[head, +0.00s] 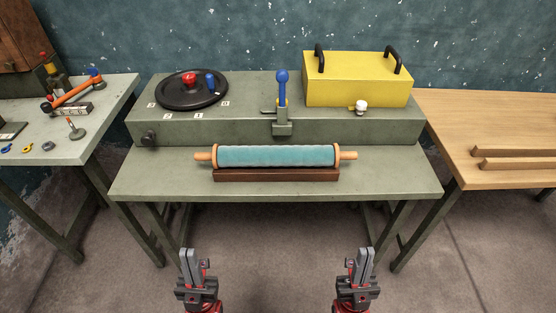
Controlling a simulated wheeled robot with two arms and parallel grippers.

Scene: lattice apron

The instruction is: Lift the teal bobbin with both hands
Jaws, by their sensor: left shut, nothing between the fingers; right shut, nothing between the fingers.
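The teal bobbin (276,156) lies level in the head view, on a dark brown wooden cradle (276,175) on the grey-green table. Its orange end flanges and short wooden handles stick out at the left (203,156) and right (348,155). My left gripper (189,254) is shut and empty, in front of and below the table's front edge, lower left of the bobbin. My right gripper (362,254) is shut and empty, lower right of the bobbin. Both are well apart from it.
The grey-green table (400,183) has a raised back step with a black turntable (188,92), a blue-handled lever (282,90) and a yellow box (357,80) with black handles. A tool-strewn table (70,150) stands left, a wooden table (450,120) right. The tabletop beside the cradle is clear.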

